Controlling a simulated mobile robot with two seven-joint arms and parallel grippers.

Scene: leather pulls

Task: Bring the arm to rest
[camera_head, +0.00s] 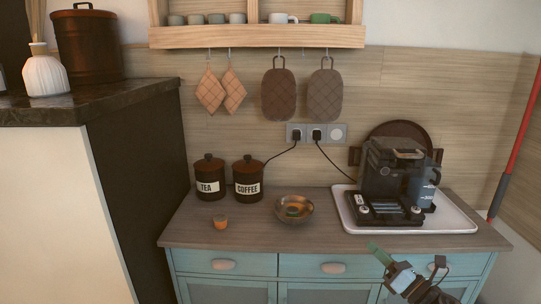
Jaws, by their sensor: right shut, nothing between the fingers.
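My right gripper (381,256) reaches in from the lower right. It is in front of the blue-green cabinet and the front edge of the wooden counter (250,232), below the coffee machine. Its fingers are shut with nothing between them. Part of my right arm shows behind it at the bottom edge. My left gripper is not in view.
A coffee machine (388,170) stands on a white tray (464,222) at the right. Tea (209,187) and coffee (247,187) canisters, a small orange cup (220,222) and a bowl (294,218) stand on the counter. Cabinet knobs (333,268) stick out near the gripper.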

